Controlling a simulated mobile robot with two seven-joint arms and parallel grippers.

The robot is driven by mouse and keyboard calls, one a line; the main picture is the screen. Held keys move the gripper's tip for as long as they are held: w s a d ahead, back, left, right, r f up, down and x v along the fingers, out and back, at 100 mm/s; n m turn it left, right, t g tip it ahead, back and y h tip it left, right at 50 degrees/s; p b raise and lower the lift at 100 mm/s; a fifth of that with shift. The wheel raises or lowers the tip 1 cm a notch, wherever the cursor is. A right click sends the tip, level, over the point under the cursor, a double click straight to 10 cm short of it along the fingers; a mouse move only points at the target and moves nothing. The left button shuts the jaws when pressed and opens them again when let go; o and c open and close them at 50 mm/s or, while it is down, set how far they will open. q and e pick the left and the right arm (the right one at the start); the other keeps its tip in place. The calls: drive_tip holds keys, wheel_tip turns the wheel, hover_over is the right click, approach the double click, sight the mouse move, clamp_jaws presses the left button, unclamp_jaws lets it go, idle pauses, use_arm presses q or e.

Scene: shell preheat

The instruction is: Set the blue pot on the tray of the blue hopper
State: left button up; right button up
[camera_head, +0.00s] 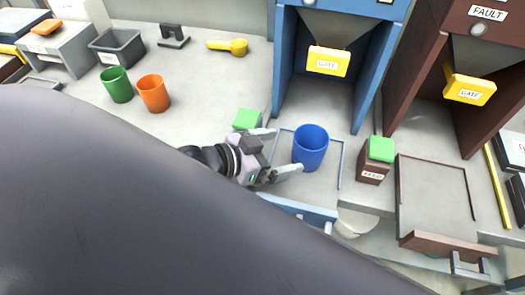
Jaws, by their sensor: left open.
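The blue pot (310,148) stands upright on the grey tray (323,187) in front of the blue hopper (345,65). The tray has a thin blue rim and a blue front bar. My left gripper (283,152) is open, with its fingers pointing right toward the pot's left side. The fingertips are close to the pot; I cannot tell whether they touch it. My left arm covers the lower left of the view and hides part of the counter. My right gripper is not in view.
A green pot (117,85) and an orange pot (153,93) stand at the left. A box with a green top (380,150) is right of the tray, beside a brown tray (434,195). Another green-topped block (247,119) is behind my gripper. A yellow scoop (228,46) lies at the back.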

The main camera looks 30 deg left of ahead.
use_arm(q)
drive_tip(key=shift+v, duration=2.05)
